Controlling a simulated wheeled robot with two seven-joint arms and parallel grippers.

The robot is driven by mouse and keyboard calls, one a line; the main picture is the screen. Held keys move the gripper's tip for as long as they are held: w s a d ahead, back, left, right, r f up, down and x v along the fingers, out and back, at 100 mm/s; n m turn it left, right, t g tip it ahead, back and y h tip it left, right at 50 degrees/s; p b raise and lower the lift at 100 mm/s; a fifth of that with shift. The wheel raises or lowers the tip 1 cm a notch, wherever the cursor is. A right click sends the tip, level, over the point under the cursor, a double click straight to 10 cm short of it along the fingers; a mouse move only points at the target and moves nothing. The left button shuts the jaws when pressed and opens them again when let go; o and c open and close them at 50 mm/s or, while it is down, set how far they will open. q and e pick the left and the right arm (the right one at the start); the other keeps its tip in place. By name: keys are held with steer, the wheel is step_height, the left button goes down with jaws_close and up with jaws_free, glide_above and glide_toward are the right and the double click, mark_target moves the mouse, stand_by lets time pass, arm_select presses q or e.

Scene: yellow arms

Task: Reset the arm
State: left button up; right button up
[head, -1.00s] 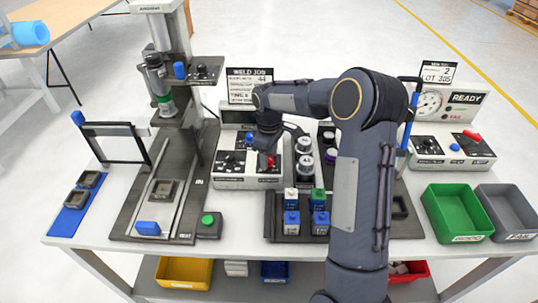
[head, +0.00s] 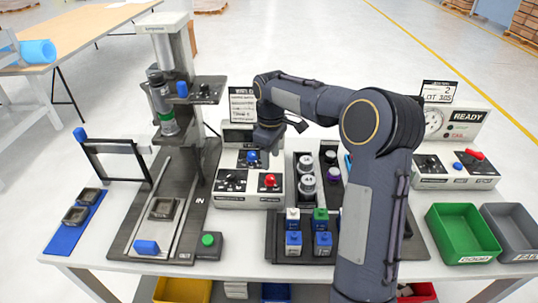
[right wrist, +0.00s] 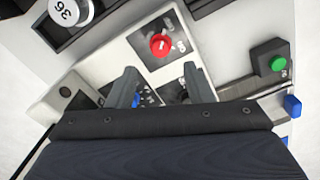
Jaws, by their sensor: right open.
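My right arm reaches in from the lower right of the head view over the table. Its right gripper (head: 264,153) is above the back of the weld control box (head: 232,201), behind the red knob (head: 270,181). The fingers are small and partly hidden by the wrist in the head view. In the right wrist view the gripper (right wrist: 162,86) is open, its two fingers apart with nothing between them. There the red knob (right wrist: 160,45) lies beyond the fingertips, apart from them. My left gripper is not in view.
A press (head: 170,80) stands at left, with a green button box (head: 209,243) near its base. A rack (head: 272,238) of blocks sits in front, partly hidden by my arm. A green bin (head: 463,235), a grey bin (head: 514,230) and a READY tester (head: 455,180) stand at right.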

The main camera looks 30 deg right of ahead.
steer(key=s+a+r+m+t+y, duration=0.1)
steer(key=s+a+r+m+t, duration=0.2)
steer(key=s, duration=0.8)
steer(key=s+a+r+m+t+y, duration=0.1)
steer(key=s+a+r+m+y, duration=0.2)
steer(key=s, duration=0.7)
steer(key=s+a+f+m+t, duration=0.1)
steer(key=s+a+f+m, duration=0.1)
steer(key=s+a, duration=0.3)
steer(key=s+f, duration=0.1)
steer(key=s, duration=0.2)
steer(key=shift+s+a+f+m+t, duration=0.25)
steer(key=shift+a+f+m+t, duration=0.05)
steer(key=shift+f, duration=0.1)
steer(key=shift+o, duration=0.4)
